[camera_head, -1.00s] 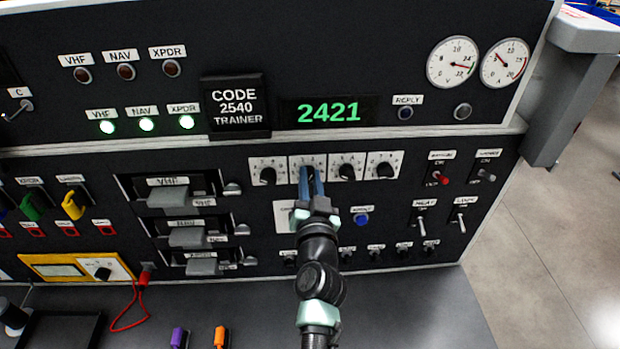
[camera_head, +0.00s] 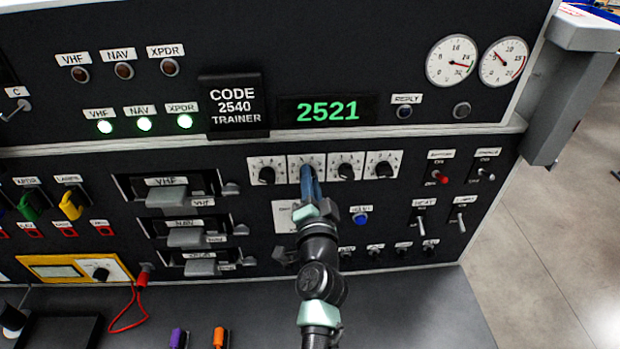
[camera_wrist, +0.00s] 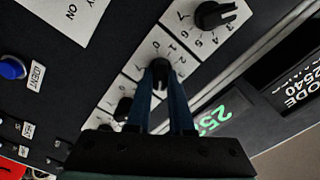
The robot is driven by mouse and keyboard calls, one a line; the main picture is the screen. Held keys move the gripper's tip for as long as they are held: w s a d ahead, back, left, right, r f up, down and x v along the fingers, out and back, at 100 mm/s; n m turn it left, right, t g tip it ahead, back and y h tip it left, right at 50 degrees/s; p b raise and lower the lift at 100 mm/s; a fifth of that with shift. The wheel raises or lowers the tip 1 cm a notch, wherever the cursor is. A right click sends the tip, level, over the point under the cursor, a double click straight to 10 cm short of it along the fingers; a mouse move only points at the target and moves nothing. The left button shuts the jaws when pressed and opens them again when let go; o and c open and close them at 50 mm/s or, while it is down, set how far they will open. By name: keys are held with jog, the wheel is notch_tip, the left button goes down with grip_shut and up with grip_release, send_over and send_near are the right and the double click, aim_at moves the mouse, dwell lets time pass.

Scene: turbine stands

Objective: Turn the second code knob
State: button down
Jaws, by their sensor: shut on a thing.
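The second code knob (camera_wrist: 160,68) is a black knob on a white numbered plate (camera_head: 319,161), second from the left in a row of similar knobs. My gripper (camera_head: 308,172) reaches up to it from below, and its blue fingers are shut on the knob. In the wrist view my fingers (camera_wrist: 161,82) stand on either side of the knob. In the head view the fingers hide most of the knob. The green display (camera_head: 327,111) above reads 2521. The sign (camera_head: 233,103) to its left reads CODE 2540 TRAINER.
The first knob (camera_head: 266,175), third knob (camera_head: 346,172) and fourth knob (camera_head: 384,170) sit close beside it. A blue button (camera_head: 361,218) is to the lower right of my gripper. Slide-in units with grey handles (camera_head: 167,193) lie to the left.

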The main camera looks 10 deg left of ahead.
jog(key=shift+m, duration=0.4)
jog(key=c, duration=0.8)
grip_release()
jog(key=b+v, duration=0.1)
jog(key=v, duration=1.2)
jog(key=shift+b, duration=0.35)
